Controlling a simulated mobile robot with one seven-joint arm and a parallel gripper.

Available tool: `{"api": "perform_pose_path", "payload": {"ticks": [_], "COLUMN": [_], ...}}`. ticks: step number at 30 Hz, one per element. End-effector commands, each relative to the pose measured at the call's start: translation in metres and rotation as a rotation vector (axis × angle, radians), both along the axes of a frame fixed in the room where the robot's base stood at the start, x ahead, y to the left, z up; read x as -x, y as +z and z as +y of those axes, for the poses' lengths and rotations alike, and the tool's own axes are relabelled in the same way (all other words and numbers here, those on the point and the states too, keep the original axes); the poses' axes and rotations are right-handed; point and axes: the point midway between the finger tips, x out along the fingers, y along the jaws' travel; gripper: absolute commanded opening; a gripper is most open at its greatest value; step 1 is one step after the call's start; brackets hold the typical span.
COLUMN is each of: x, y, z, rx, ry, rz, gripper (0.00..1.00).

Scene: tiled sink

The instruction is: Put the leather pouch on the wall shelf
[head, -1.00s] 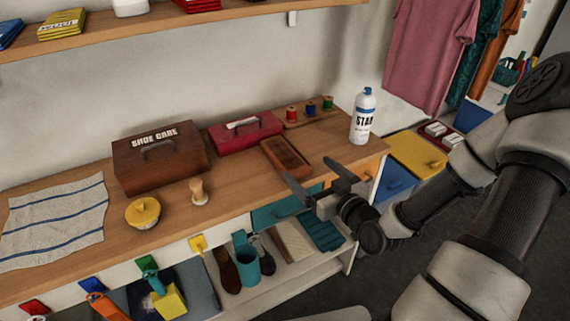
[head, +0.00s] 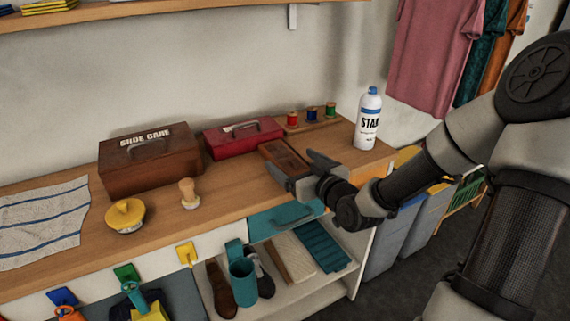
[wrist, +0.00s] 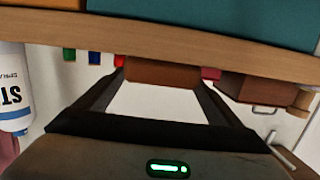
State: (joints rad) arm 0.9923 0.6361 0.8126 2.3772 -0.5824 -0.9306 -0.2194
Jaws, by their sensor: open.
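A flat brown rectangular item, which looks like the leather pouch (head: 283,153), lies on the wooden counter in front of the thread spools. In the wrist view, which is upside down, the pouch (wrist: 162,73) shows between the finger ends. My gripper (head: 297,167) is open and empty, low at the counter's front edge, its fingers pointing towards the pouch. The gripper hides the pouch's near part, and I cannot tell whether they touch. The wall shelf (head: 190,12) runs along the top left of the head view, and only part of it shows.
A red box (head: 243,140) and a brown shoe care box (head: 150,165) stand left of the pouch. A spray can (head: 368,122) stands to its right, with thread spools (head: 311,112) behind. A brush (head: 189,194) and yellow-lidded tin (head: 125,216) sit further left. Yellow packs lie on the shelf.

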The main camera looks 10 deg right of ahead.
Motion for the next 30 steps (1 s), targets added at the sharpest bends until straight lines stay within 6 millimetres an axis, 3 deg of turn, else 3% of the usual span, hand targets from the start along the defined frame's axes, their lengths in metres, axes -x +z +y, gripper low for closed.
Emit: {"api": "perform_pose_path", "payload": {"ticks": [12, 21, 30], "x": [-0.046, -0.05, -0.05], "y": [-0.015, -0.015, -0.015], "z": [0.014, 0.015, 0.014], "rx": [-0.001, 0.001, 0.001], "ry": [0.001, -0.001, -0.001], "rz": [-0.002, -0.001, -0.001], "gripper": [0.88, 0.88, 0.38]}}
